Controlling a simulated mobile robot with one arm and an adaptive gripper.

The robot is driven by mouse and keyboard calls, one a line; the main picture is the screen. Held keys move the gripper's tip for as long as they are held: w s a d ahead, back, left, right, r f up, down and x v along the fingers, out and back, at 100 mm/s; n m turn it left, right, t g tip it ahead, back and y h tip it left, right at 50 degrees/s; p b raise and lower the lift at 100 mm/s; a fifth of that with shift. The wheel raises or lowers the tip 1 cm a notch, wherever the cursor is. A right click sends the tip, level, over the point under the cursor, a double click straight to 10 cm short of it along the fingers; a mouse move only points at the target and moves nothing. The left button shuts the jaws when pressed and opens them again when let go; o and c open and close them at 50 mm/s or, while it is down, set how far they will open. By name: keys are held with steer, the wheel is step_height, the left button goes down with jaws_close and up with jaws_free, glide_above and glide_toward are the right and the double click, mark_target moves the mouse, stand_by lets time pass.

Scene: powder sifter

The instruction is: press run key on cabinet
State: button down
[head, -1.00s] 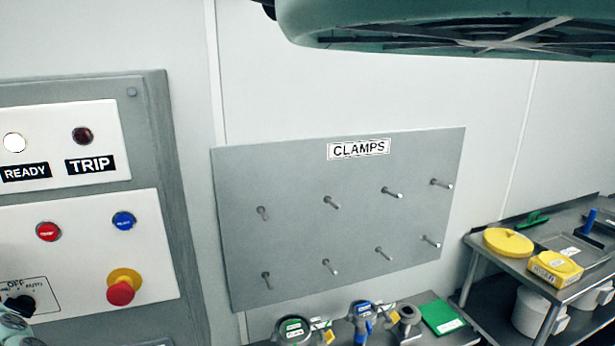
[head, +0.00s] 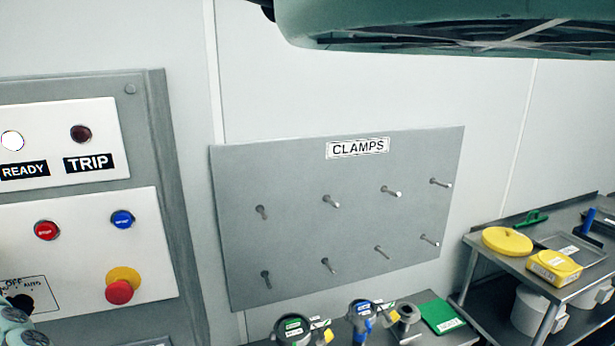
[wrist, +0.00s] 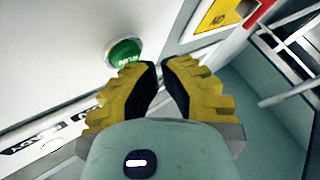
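The run key (wrist: 124,52) is a round green button with white lettering on a pale panel in the wrist view. My gripper (wrist: 160,63) has yellow ribbed fingers with dark pads. Its fingertips are drawn together with nothing between them, just right of the green button in the picture. I cannot tell whether a fingertip touches it. In the head view the grey cabinet (head: 168,200) stands at the left, and the green button is not visible there. My gripper is also out of that view; only a piece of my arm shows at the lower left corner.
The cabinet carries a red button (head: 47,230), a blue button (head: 122,219), a red emergency knob on yellow (head: 120,291) and a dark selector (head: 20,302). A clamps board (head: 300,230) with pegs hangs to the right. A steel table (head: 485,245) stands farther right.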

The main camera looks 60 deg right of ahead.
steer(key=shift+w+d, duration=0.2)
steer(key=shift+w, duration=0.2)
stand_by(0.7)
steer(key=shift+s+a+b, duration=0.4)
steer(key=shift+s+b, duration=0.15)
steer(key=shift+s, duration=0.15)
steer(key=s+a+b, duration=0.1)
steer(key=s, duration=0.1)
steer(key=s+a+b, duration=0.1)
steer(key=s+a, duration=0.1)
steer(key=shift+b, duration=0.35)
stand_by(0.6)
